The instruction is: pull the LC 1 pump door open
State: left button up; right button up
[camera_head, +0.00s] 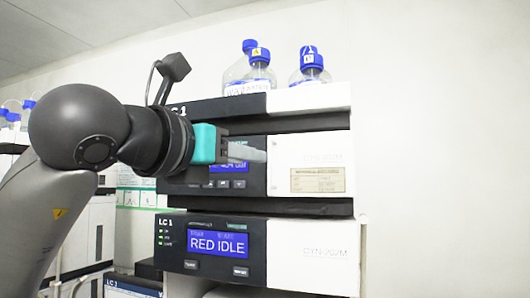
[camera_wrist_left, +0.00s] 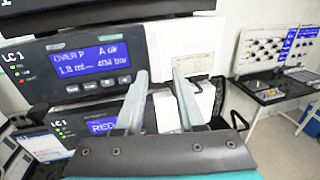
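The upper LC 1 unit, with a blue screen (camera_wrist_left: 88,57) showing ml and bar readings, looks like the pump. Its white right-hand front panel (camera_head: 311,165), apparently the door, bears a beige label and looks shut. This panel also shows in the left wrist view (camera_wrist_left: 186,46). My left gripper (camera_head: 254,154) is in front of the unit, beside the panel's left edge. In the left wrist view its two grey fingers (camera_wrist_left: 160,76) stand apart with nothing gripped between them. Contact with the panel cannot be told. My right gripper is not in view.
A lower LC 1 unit (camera_head: 212,242) reads RED IDLE and has a white panel (camera_head: 312,255). Blue-capped bottles (camera_head: 258,70) stand on top. A bench with instruments (camera_wrist_left: 270,92) is at the right in the wrist view. The wall side right of the stack looks clear.

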aim_at(269, 160)
pick_arm(q)
jog(key=p+x, duration=0.1)
jog(key=x, duration=0.6)
jog(key=shift+p, duration=0.4)
grip_shut()
dwell(0.9)
